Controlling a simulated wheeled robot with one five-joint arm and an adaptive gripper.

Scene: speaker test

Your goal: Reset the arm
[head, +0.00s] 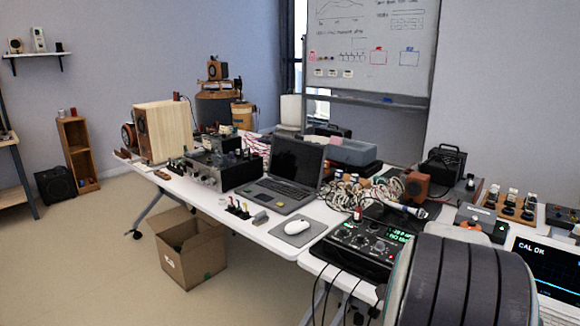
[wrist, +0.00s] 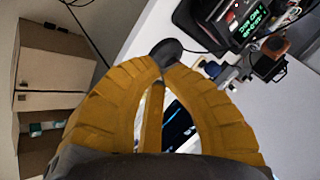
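My gripper (wrist: 163,67) shows in the wrist view with two ribbed yellow fingers that bow outward and come together at their tips. A small dark rounded piece sits at the tips; I cannot tell whether it is part of the gripper or a thing beyond it. A gap lies between the fingers lower down, and a lit screen shows through it. I see no object held there. In the head view the yellow fingers are not seen. A large dark ribbed shape at the lower right hides part of the table.
A white table (head: 262,236) holds a laptop (head: 283,178), a white mouse (head: 297,226), a black unit with green digits (head: 362,246) and a "CAL OK" monitor (head: 548,266). The unit also shows in the wrist view (wrist: 222,22). A cardboard box (head: 190,250) stands on open floor.

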